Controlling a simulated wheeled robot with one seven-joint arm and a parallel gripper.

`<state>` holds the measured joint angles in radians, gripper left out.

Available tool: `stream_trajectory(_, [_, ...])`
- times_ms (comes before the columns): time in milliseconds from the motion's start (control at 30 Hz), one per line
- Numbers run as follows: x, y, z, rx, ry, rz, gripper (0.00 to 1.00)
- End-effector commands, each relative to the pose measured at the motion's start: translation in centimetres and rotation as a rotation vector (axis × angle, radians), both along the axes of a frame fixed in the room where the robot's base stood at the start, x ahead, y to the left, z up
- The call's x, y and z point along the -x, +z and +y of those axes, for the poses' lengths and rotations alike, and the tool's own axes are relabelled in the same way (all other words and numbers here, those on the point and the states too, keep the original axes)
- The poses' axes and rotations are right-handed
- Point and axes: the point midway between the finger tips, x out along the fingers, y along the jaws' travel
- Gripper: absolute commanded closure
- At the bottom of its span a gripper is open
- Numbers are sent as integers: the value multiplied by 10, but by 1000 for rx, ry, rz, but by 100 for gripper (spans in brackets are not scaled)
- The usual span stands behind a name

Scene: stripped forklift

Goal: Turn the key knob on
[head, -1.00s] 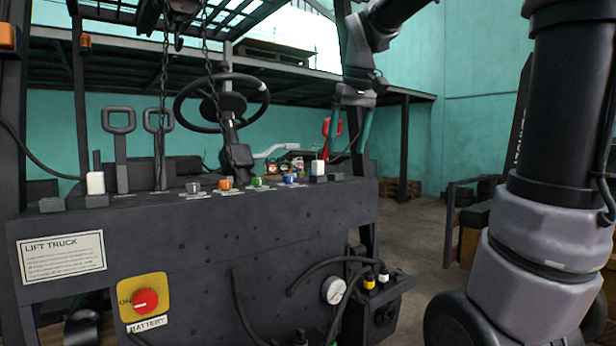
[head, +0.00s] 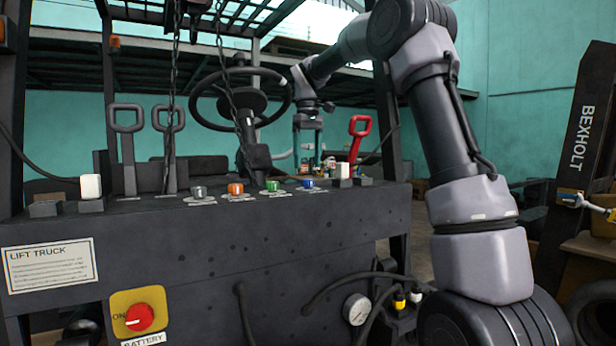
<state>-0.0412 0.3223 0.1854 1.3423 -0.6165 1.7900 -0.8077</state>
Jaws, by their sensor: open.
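A row of knobs sits on top of the dark lift truck panel: a grey one (head: 199,192), an orange one (head: 236,189), a green one (head: 272,186) and a blue one (head: 308,184). A red knob (head: 139,317) on a yellow plate marked ON and BATTERY is on the front face. I cannot tell which of these is the key knob; no key shape shows. My gripper (head: 308,168) points down, open and empty, above and seemingly behind the blue knob, apart from all knobs.
White-topped switches (head: 90,187) stand at the panel's ends, with two black levers (head: 127,150) behind. A steering wheel (head: 240,99), hanging chains (head: 170,90) and a red handle (head: 358,138) rise around my gripper. A gauge (head: 356,309) with hoses is low at the right.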

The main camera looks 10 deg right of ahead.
Motion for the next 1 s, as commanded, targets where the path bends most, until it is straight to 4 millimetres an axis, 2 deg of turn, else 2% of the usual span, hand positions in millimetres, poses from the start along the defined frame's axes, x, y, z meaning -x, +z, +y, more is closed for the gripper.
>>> stream_trajectory(100, [1, -22, -1, 1, 0, 2, 23])
stream_trajectory(300, [0, -44, -1, 0, -1, 0, 23])
stream_trajectory(667, [0, -50, 0, 0, -1, -1, 23])
stream_trajectory(867, [0, -50, 0, 0, -1, -1, 96])
stream_trajectory(900, [0, -50, 0, 0, -1, -1, 100])
stream_trajectory(1000, [0, -50, 0, 0, -3, -1, 100])
